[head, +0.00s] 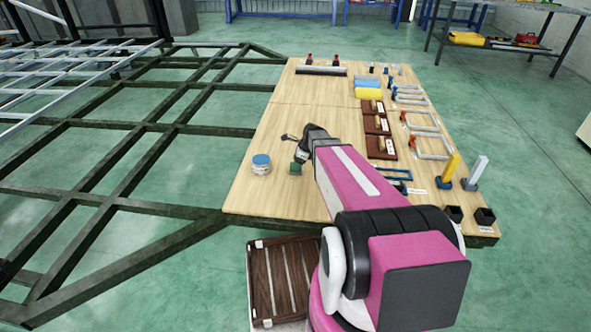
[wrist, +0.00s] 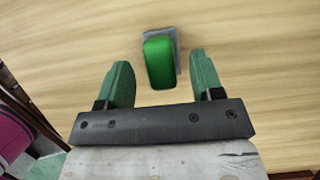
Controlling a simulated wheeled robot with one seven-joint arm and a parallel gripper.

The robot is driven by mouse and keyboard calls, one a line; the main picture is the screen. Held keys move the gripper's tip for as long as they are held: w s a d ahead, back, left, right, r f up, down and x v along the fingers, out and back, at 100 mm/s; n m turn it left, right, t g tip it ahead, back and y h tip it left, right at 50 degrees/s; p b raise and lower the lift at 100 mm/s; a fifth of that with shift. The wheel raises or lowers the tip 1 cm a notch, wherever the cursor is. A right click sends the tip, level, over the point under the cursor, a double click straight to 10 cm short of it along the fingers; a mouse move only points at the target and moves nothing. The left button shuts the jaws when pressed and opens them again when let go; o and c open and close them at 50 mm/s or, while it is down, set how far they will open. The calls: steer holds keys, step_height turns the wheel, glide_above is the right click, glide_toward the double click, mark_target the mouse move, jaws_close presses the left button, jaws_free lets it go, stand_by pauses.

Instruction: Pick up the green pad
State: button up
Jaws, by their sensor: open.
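The green pad (wrist: 160,60) shows in the wrist view, a bright green rounded block with a grey backing along its top and right side, on the pale wood surface. It is between and slightly beyond the tips of my gripper (wrist: 160,64), whose two green fingers are spread apart. No finger visibly touches the pad. My arm hides part of the table there.
On the wooden table (head: 275,125), a blue-lidded jar (head: 261,165) stands just left of the gripper. Brown boards (head: 378,125), blue and yellow sponges (head: 368,88), frames and upright tools fill the right side. A slatted brown crate (head: 280,280) is below the near edge.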

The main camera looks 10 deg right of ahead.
steer(key=shift+x, duration=0.8)
steer(key=c, duration=1.1)
steer(key=shift+o, duration=0.2)
steer(key=shift+r, duration=0.2)
steer(key=shift+r, duration=0.65)
step_height(320, 180, up, 3)
steer(key=shift+f, duration=0.1)
steer(key=s+a+r, duration=0.6)
steer(key=s+a, duration=0.1)
steer(key=s, duration=0.2)
steer(key=shift+a+r, duration=0.15)
steer(key=shift+r, duration=0.15)
